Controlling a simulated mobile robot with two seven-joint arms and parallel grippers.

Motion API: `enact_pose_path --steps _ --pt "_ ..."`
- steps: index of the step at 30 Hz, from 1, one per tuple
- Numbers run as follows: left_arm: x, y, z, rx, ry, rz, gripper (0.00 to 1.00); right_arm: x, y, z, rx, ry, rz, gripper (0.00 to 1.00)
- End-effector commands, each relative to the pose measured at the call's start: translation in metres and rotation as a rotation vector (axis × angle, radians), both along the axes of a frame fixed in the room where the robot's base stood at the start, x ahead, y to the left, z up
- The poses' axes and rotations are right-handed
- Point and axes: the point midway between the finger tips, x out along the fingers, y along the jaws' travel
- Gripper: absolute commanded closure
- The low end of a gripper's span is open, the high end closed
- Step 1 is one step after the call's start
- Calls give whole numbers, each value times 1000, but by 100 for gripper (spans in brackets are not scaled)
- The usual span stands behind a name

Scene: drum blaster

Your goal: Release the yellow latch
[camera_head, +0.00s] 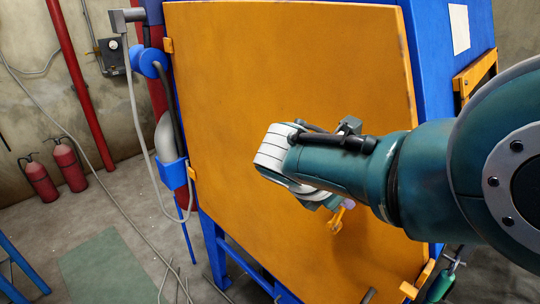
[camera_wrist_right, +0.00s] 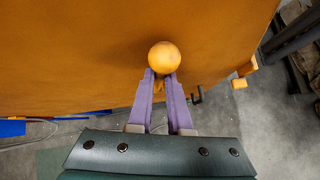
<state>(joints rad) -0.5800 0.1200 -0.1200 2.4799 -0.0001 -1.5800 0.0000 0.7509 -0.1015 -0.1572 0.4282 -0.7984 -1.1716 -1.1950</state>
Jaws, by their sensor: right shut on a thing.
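The yellow latch (camera_head: 337,220) is on the lower part of the large orange door (camera_head: 290,70) of a blue cabinet. In the wrist view, the latch shows as a round yellow knob (camera_wrist_right: 164,56) in front of the orange panel. My right gripper (camera_wrist_right: 161,76) has its two purple fingers closed on the knob's near side. In the head view, my right arm reaches in from the right, and its wrist hides part of the door and most of the fingers (camera_head: 347,204). My left gripper is in neither view.
A blue cabinet frame (camera_head: 429,75) surrounds the door. A grey hose (camera_head: 141,135) hangs at its left side beside a blue holder (camera_head: 172,173). Two red extinguishers (camera_head: 69,165) stand by the wall. Small orange brackets (camera_wrist_right: 239,83) stick out near the door's edge. The floor at left is mostly open.

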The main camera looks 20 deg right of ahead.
Motion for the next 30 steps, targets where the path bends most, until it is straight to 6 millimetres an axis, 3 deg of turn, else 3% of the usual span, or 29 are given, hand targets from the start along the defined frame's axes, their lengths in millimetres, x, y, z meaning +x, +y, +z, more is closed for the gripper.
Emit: enact_pose_path --steps 1,9,19,30 --pt "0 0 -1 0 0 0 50 1 0 -2 3 -3 5 82" --pt "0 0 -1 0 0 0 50 1 0 -1 2 -3 3 53" --pt "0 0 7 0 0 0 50 -1 5 6 3 -2 4 53" --pt "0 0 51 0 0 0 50 -18 50 58 5 -4 4 53"
